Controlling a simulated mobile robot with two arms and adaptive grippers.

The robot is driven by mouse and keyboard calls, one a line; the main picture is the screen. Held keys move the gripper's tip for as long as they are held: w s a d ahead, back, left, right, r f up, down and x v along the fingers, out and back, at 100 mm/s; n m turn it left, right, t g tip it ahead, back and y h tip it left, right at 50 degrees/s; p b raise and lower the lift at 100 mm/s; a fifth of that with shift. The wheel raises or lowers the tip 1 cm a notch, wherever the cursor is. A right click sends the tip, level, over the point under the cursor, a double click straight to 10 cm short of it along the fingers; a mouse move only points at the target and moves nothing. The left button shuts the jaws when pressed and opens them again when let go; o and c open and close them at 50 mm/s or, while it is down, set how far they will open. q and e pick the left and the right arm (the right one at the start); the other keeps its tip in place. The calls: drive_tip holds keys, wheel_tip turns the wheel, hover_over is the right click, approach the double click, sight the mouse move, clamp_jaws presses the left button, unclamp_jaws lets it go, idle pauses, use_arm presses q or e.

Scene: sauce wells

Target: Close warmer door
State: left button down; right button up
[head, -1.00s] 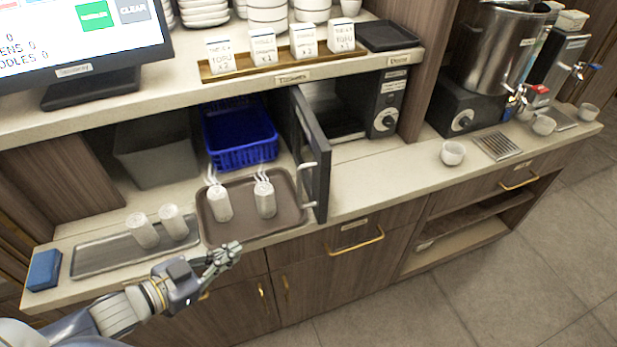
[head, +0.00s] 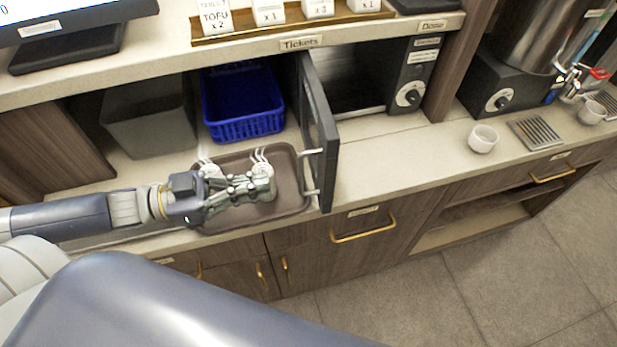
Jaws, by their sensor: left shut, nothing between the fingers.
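The warmer (head: 408,85) is a dark box with a knob, set under the shelf. Its dark door (head: 318,125) stands wide open, swung out toward the counter's front edge. The pale door handle (head: 311,172) is on the door's left-facing side. My left gripper (head: 254,186) is shut and empty, above the brown tray, left of the handle and apart from it. It partly hides the steaming cups (head: 265,172). My right gripper is out of view.
The brown tray (head: 290,205) lies beside the open door. A blue basket (head: 245,127) and a grey bin (head: 150,125) stand behind it. A white cup (head: 483,139) and a drip grate (head: 535,132) are at right.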

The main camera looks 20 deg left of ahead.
sight(324, 174)
use_arm(q)
drive_tip(key=x, duration=0.8)
drive_tip(key=shift+w+r, duration=0.1)
drive_tip(key=shift+w+d, duration=0.15)
drive_tip(key=shift+d, duration=0.1)
drive_tip(key=shift+w+d, duration=0.2)
drive_tip(key=shift+d, duration=0.3)
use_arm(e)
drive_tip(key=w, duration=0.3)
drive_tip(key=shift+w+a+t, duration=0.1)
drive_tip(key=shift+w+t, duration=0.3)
use_arm(q)
drive_tip(key=shift+w, duration=0.15)
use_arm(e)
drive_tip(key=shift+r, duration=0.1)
